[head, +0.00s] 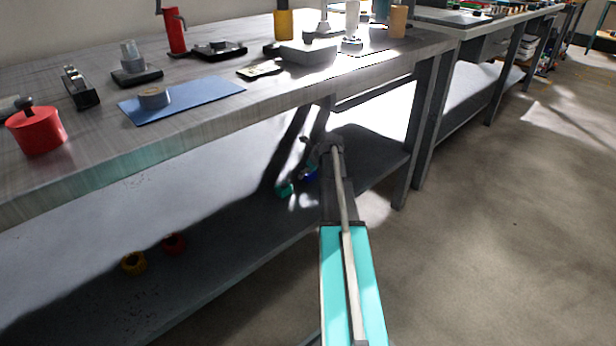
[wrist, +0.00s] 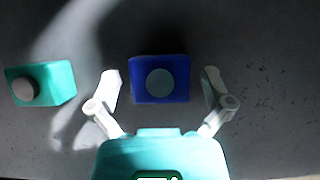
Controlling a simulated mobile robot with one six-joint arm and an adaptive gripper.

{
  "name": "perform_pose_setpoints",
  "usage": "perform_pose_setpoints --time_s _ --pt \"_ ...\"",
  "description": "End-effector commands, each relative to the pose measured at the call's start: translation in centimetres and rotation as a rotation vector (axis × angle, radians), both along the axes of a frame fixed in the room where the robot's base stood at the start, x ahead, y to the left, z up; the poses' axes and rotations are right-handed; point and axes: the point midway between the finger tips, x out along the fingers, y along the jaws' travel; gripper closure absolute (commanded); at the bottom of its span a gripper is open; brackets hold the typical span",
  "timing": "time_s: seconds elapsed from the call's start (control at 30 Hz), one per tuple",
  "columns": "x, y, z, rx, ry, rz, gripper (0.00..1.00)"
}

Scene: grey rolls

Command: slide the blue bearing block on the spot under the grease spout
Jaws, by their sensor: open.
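The blue bearing block (wrist: 178,90) sits on the dark surface in the wrist view, with a round grey disc on its face. In the head view the blue block (head: 311,175) shows small and partly hidden on the lower shelf of the bench. My gripper (wrist: 160,77) is open, with one finger on each side of the blue block and a gap on both sides. In the head view my arm reaches under the bench top, and the fingers are hard to make out. I cannot make out the grease spout or the spot under it.
A teal block (wrist: 57,80) with a grey disc lies left of the blue one; it also shows in the head view (head: 285,189). A yellow part (head: 133,262) and a red part (head: 173,243) lie farther left on the lower shelf (head: 235,270). The bench top (head: 200,130) overhangs it.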

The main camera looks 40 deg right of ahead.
Motion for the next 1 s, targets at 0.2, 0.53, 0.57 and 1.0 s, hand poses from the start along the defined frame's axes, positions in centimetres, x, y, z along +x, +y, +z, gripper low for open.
perform_pose_setpoints --time_s 0.2,0.53,0.57,1.0 --pt "-0.02 -0.03 0.00 0.000 0.000 0.000 0.24" --pt "-0.04 -0.05 -0.01 0.000 0.000 -0.001 0.85" --pt "-0.04 -0.05 -0.01 0.000 0.000 -0.001 0.90" --pt "-0.03 -0.07 0.41 0.000 0.000 -0.001 0.90"
